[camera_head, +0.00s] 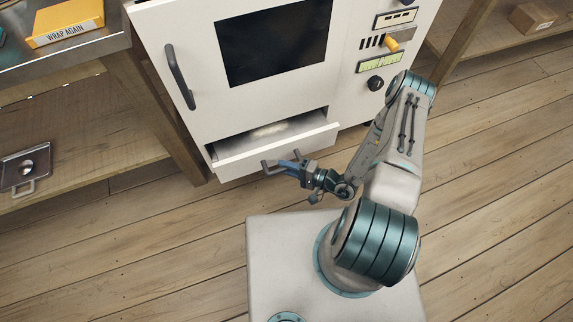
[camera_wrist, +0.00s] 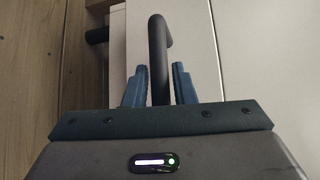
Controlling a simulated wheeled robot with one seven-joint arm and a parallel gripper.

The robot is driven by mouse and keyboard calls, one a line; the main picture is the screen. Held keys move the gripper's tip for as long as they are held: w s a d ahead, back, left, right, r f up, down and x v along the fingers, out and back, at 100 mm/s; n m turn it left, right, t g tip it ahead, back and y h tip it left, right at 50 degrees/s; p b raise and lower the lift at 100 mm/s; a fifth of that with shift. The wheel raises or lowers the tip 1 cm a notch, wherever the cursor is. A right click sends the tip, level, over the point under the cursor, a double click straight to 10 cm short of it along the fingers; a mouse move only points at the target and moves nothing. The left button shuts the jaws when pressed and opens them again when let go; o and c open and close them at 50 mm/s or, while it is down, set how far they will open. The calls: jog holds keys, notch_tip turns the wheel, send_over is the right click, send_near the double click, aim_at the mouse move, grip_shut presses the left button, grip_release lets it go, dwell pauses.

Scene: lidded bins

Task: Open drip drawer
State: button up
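The drip drawer (camera_head: 239,164) is the low white drawer at the bottom of the white oven-like cabinet (camera_head: 195,25) in the head view. It stands partly out, and a pale patch shows on its floor. Its dark bar handle (camera_head: 267,167) is on the front; the handle also shows in the wrist view (camera_wrist: 158,45). My gripper (camera_head: 289,164) is at this handle. In the wrist view my gripper (camera_wrist: 160,72) has its blue fingers on both sides of the bar, with narrow gaps to it. It is open around the handle and does not visibly clamp it.
The cabinet's door has a dark window (camera_head: 272,42) and a tall handle (camera_head: 179,76). A control panel with a yellow knob (camera_head: 391,44) is at the right. Wooden shelving (camera_head: 85,160) stands at the left. The plank floor (camera_head: 130,250) in front is clear.

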jog(key=shift+o, duration=0.9)
jog(key=p+v, duration=0.3)
jog(key=v, duration=1.1)
